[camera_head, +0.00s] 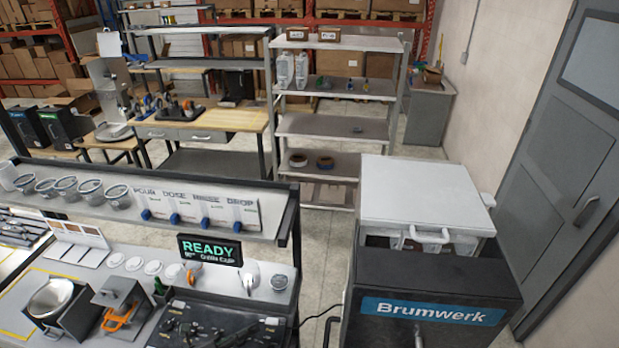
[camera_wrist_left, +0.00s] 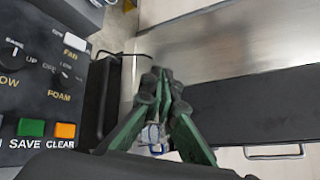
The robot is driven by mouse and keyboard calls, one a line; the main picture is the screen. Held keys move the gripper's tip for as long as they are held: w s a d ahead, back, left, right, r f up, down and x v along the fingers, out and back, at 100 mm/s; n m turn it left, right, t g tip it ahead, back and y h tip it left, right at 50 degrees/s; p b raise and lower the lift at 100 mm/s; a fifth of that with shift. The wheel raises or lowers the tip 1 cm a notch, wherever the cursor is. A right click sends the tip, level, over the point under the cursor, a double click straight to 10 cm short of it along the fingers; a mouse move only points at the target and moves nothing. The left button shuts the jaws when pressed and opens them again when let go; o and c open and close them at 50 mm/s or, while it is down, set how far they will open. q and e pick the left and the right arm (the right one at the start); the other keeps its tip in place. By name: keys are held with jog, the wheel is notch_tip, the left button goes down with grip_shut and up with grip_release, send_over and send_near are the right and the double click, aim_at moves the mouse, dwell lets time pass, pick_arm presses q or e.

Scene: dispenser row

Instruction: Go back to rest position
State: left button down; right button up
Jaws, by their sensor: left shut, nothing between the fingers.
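My left gripper (camera_wrist_left: 164,88) shows in the left wrist view, with green finger links and dark fingertips brought together. It is shut and empty. It points toward a pale metal surface and a dark strip beyond the fingertips. A small blue-and-white thing shows between the finger links, too small to make out. I cannot make out either gripper clearly in the head view. My right gripper is in neither view.
A black Brumwerk unit (camera_head: 440,309) with a white-lidded box (camera_head: 422,190) behind it stands at right. A counter with a READY display (camera_head: 210,251) and dispensers is at left. A control panel (camera_wrist_left: 45,85) is close to my left wrist. Open floor (camera_head: 322,250) lies between.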

pick_arm(q)
jog(key=w+a+r+n+t, duration=0.3)
jog(key=r+n+t, duration=0.25)
jog(key=r, duration=0.35)
jog(key=a+r+n+t+y, duration=0.4)
jog(key=a+n+y, duration=0.5)
jog(key=a+n, duration=0.35)
jog(key=s+a+f+n+g+y, duration=0.7)
jog(key=a+f+n, duration=0.4)
jog(key=f+n, duration=0.15)
jog(key=s+d+f+n+g+h, duration=0.2)
jog(key=s+d+f+g, duration=0.2)
jog(key=s+f, duration=0.5)
jog(key=s+d+f+n+g+h, duration=0.25)
jog(key=s+d+f+g, duration=0.25)
jog(key=s+f, duration=0.4)
notch_tip(320, 180, down, 36)
jog(key=m+g+b, duration=0.1)
jog(key=b, duration=0.7)
jog(key=s+f+b, duration=0.4)
jog(key=s+f, duration=0.6)
jog(key=f, duration=0.3)
jog(key=s+d+f+g+b, duration=0.1)
jog(key=s+f+b, duration=0.3)
jog(key=s+f, duration=0.7)
notch_tip(320, 180, down, 2)
jog(key=shift+f+m+h, duration=0.1)
jog(key=shift+m+h, duration=0.25)
jog(key=shift+m, duration=0.05)
